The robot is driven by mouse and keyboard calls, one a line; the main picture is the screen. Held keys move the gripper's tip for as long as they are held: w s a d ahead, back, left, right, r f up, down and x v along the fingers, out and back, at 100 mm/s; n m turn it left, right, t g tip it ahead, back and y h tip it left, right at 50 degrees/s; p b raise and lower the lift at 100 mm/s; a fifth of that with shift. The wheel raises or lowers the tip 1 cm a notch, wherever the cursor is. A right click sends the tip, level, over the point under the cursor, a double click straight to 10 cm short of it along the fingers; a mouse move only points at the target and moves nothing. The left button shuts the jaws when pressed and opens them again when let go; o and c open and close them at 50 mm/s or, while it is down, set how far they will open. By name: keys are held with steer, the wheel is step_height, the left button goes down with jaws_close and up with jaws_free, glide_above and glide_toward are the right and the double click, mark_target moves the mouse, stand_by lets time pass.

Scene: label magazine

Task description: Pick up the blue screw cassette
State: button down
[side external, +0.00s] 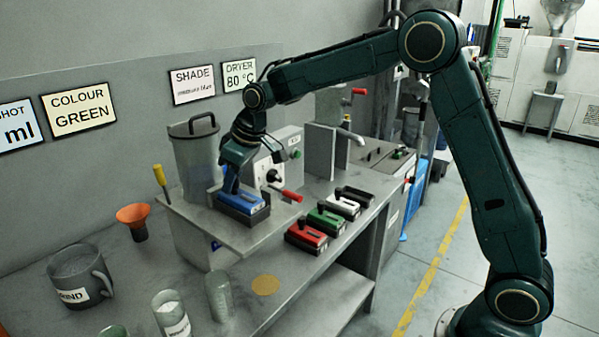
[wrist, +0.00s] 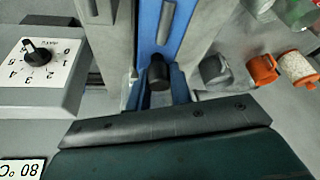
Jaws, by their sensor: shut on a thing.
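The blue screw cassette (side external: 246,204) sits in a dark holder on the raised grey shelf in the side external view, below my gripper (side external: 231,182). My gripper points down and is shut on the cassette. In the wrist view the blue cassette (wrist: 176,22) runs up the middle of the picture, with its black knob (wrist: 158,72) close to my gripper. The exact contact of the fingers is partly hidden by the gripper body. I cannot tell whether the cassette is lifted off its seat.
Red (side external: 306,235), green (side external: 326,221), white (side external: 343,206) and black (side external: 354,194) cassettes lie in a row on the bench to the right. A lidded grey pot (side external: 194,158) stands behind my gripper. A dial box (side external: 281,158) stands close by, beside a red-handled lever (side external: 291,195).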

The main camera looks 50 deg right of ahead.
steer(key=shift+r, duration=0.1)
steer(key=shift+r, duration=4.95)
steer(key=shift+s, duration=0.15)
